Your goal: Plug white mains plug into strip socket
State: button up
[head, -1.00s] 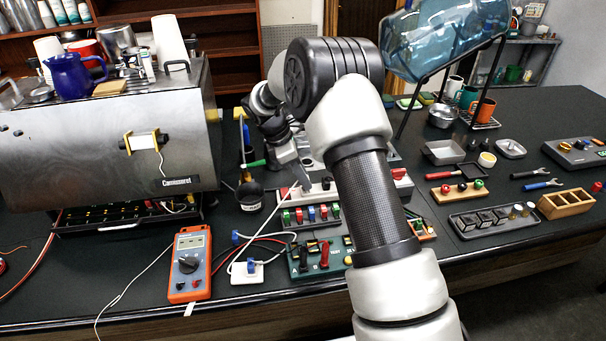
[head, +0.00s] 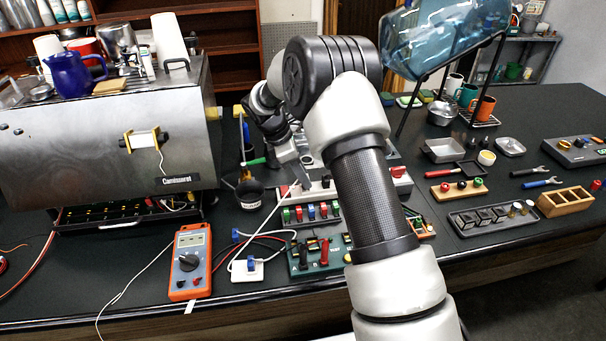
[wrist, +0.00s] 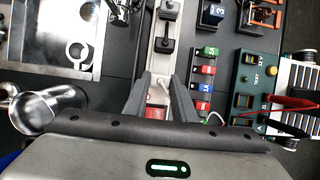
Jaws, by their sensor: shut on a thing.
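My gripper (wrist: 158,92) is shut on the white mains plug (wrist: 159,90), over the power strip. Only a little of the plug shows between the fingers, and a white cord runs off to the right. In the head view my gripper (head: 302,178) is small and partly hidden by my arm, so the plug cannot be made out there. The pale power strip (head: 321,193) lies below and to the right of it. In the wrist view the strip (wrist: 158,62) bears black fittings and a red part near the fingers. Whether the plug touches a socket is hidden.
A row of coloured switches (head: 310,212) and a green panel (head: 318,258) lie in front of the strip. A dark cup (head: 249,195) is left of my gripper. A steel brewer (head: 110,150) fills the left.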

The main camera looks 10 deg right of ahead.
jog(key=shift+f, duration=0.55)
dwell(1.4)
jog(key=o, duration=1.1)
jog(key=v, duration=1.7)
jog(key=shift+r, duration=0.25)
